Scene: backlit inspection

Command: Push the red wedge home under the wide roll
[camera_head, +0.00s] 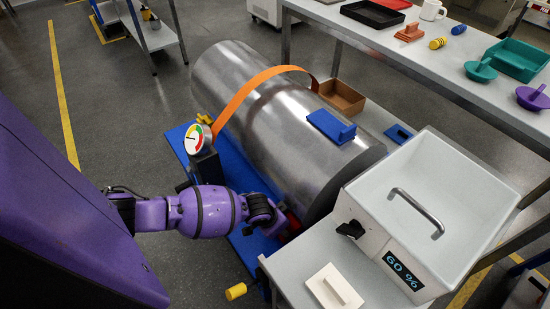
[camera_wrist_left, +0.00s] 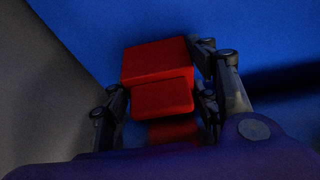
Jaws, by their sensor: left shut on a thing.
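The wide roll (camera_head: 270,125) is a large grey metal cylinder lying on a blue base (camera_head: 229,170), with an orange strap (camera_head: 246,91) over it. The red wedge (camera_head: 293,222) shows only as a small patch at the roll's lower near side, mostly hidden by my gripper. In the left wrist view the red wedge (camera_wrist_left: 158,80) sits between the fingers, over a blue surface. My left gripper (camera_head: 277,222) is shut on the wedge. Whether the wedge touches the roll is hidden. My right gripper is in neither view.
A dial gauge (camera_head: 197,138) stands by the roll. A blue block (camera_head: 331,126) sits on top of the roll. A yellow-ended handle (camera_head: 237,291) sticks out below. A bench (camera_head: 400,45) runs behind.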

